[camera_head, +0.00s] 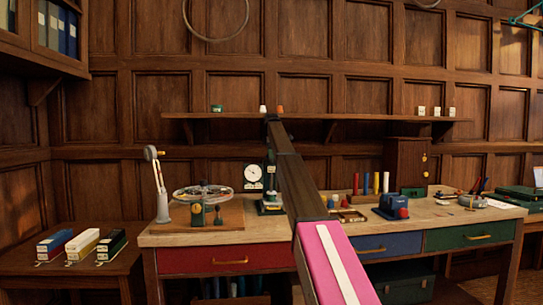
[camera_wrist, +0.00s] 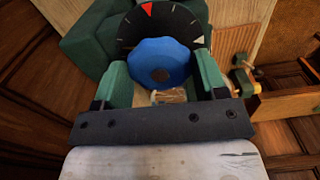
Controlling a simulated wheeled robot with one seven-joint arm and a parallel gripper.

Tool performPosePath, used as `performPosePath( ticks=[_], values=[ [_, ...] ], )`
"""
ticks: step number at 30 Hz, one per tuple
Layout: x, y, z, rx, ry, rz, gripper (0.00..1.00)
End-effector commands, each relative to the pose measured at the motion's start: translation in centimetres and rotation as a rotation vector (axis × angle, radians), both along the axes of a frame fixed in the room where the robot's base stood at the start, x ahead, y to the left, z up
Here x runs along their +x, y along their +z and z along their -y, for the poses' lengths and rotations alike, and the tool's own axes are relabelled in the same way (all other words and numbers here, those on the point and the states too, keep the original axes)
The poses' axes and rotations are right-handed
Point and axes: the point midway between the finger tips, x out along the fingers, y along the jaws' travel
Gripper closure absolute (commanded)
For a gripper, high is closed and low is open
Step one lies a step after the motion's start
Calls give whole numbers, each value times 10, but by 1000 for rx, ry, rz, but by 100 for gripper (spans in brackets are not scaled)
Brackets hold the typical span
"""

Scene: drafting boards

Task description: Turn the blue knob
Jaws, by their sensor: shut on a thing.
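The dial belongs to a green housing (camera_wrist: 84,38). My gripper (camera_wrist: 160,75) has its two green fingers on the left and right sides of the knob, shut on it. In the head view I cannot make out the knob or the fingers; my arm covers part of the bench there.
The wooden bench (camera_head: 205,238) has red, blue and green drawers. A round tray-like device (camera_head: 200,193) and a white-faced dial (camera_head: 253,173) stand left of my arm; coloured cylinders (camera_head: 376,183) and a blue device (camera_head: 388,207) stand right. A shelf (camera_head: 350,117) runs above.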

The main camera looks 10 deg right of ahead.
Motion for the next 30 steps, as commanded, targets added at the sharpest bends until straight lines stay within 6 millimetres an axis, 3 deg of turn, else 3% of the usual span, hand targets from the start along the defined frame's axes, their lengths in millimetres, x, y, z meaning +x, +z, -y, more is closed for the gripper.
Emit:
performPosePath(
  ticks=[8,30],
  values=[
    [0,0,0,0,-113,1,58],
    [0,1,-1,1,-696,1,58]
  ],
)
